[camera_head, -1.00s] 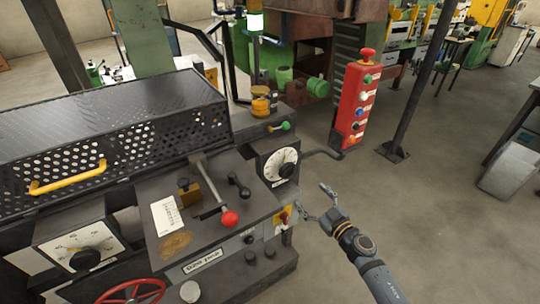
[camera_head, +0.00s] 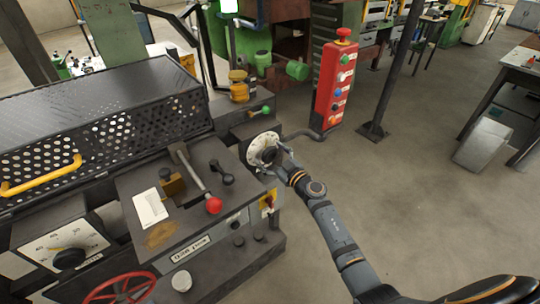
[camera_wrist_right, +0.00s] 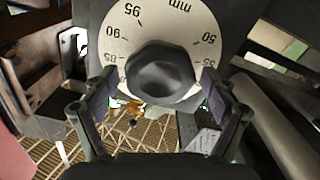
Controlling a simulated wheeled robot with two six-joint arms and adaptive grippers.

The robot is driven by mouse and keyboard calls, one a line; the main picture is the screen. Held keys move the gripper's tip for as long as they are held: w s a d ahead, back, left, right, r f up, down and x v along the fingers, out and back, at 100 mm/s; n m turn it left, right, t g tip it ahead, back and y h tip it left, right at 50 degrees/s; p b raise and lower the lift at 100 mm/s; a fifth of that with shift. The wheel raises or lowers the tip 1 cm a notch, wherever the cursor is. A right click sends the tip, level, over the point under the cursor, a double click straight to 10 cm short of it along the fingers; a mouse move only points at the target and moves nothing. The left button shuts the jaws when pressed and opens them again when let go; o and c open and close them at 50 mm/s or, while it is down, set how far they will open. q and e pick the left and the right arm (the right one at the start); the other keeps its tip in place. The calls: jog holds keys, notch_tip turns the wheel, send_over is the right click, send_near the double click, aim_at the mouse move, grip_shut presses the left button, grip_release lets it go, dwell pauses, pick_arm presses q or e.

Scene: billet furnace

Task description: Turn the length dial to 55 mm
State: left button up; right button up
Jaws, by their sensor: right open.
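The length dial (camera_head: 259,141) is a white disc with a black centre knob on the machine's right end. In the right wrist view the dial (camera_wrist_right: 135,28) shows "mm" and the numbers 95, 90, 85, 50 and 55. Its black knob (camera_wrist_right: 160,72) is in the middle of that view. My right gripper (camera_head: 281,157) is in front of the dial. In the wrist view its open fingers (camera_wrist_right: 157,88) stand on either side of the knob with gaps beside it. I cannot tell the depth of the fingertips. The dial's pointer is not clear. My left gripper is not in view.
A red-knobbed lever (camera_head: 214,205) and a yellow switch plate (camera_head: 268,203) are near the dial. A second dial (camera_head: 45,243) is at lower left. A red button post (camera_head: 334,88) stands behind.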

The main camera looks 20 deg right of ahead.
jog(key=c, duration=1.2)
jog(key=shift+o, duration=0.2)
jog(key=shift+n, duration=0.3)
